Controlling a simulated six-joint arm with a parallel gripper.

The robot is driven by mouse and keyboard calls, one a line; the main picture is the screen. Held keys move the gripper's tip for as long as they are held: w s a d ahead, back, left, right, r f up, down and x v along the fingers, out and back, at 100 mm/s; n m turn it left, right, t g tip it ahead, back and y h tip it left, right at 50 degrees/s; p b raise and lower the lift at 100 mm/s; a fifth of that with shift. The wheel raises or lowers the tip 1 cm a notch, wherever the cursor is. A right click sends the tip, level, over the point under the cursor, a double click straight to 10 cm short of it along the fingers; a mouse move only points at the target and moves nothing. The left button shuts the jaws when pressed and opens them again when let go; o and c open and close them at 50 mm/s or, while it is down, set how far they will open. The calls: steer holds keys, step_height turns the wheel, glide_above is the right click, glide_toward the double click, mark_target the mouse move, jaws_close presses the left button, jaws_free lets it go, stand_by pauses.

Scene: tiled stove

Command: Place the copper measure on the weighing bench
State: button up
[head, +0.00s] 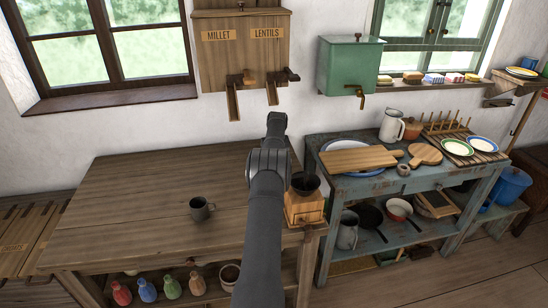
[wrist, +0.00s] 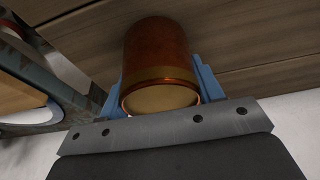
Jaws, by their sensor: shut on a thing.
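The copper measure (wrist: 158,50) shows in the wrist view as a copper-brown cylinder with a brassy band and a pale round end facing the camera. My gripper (wrist: 161,68) is shut on it, with one blue finger at each side. In the head view my dark arm reaches up over the right part of a brown wooden bench and hides the gripper and the measure. This wooden bench (head: 130,205) has a wide bare top; no label shows that it is the weighing bench. I cannot tell the measure's height above any surface.
A dispenser (head: 242,50) marked millet and lentils hangs above, beside a green tank (head: 350,66). A blue-grey bench (head: 385,178) at right holds boards and dishes. The wooden bench's left side is clear.

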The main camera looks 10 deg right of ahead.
steer(key=shift+f, duration=0.15)
steer(key=o, duration=1.1)
steer(key=v, duration=1.2)
